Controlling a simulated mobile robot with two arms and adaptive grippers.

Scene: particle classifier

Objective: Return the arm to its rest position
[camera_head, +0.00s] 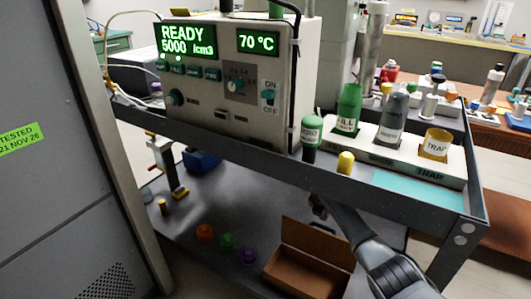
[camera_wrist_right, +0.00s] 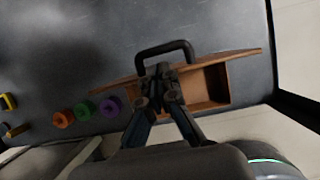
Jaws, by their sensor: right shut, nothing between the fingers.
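My right gripper (camera_head: 318,206) reaches in from the lower right in the head view, in front of the cart's upper tray edge and above the lower shelf. Its fingertips are small and dark there. In the right wrist view the gripper (camera_wrist_right: 159,72) is shut and empty, with its fingers together. A black handle-shaped bar (camera_wrist_right: 165,47) shows just beyond the fingertips; I cannot tell whether they touch. An open brown box (camera_head: 305,262) lies below the gripper, and it also shows behind the fingers in the right wrist view (camera_wrist_right: 215,103). My left gripper is out of view.
Orange (camera_head: 205,232), green (camera_head: 227,241) and purple (camera_head: 248,254) caps sit on the lower shelf (camera_head: 185,262). The upper tray holds the classifier (camera_head: 215,105) reading READY and a white rack (camera_head: 395,160) with FILL, a grey and TRAP bottles. A grey cabinet (camera_head: 60,180) stands left.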

